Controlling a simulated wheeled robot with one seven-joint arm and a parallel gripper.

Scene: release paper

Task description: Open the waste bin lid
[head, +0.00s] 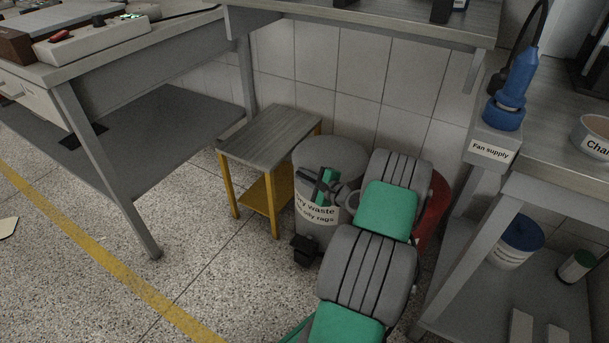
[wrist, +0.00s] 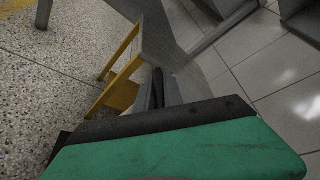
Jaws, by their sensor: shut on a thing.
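The grey waste bin (head: 312,228) stands on the floor beside a small yellow-legged table, with a "Dry waste no oily rags" label on its front. Its round grey lid (head: 328,152) lies over the top and looks down; any small gap at its rim is hidden. A dark pedal (head: 303,250) shows at the bin's foot. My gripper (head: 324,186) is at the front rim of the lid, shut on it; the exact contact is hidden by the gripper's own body. In the wrist view my gripper (wrist: 158,90) shows only as dark narrow parts beyond a green housing.
The small table (head: 270,137) stands close to the bin's left; it also shows in the wrist view (wrist: 165,45). A red bin (head: 433,204) is behind my arm on the right. Workbenches flank both sides, and a tiled wall is behind. Open floor lies front left.

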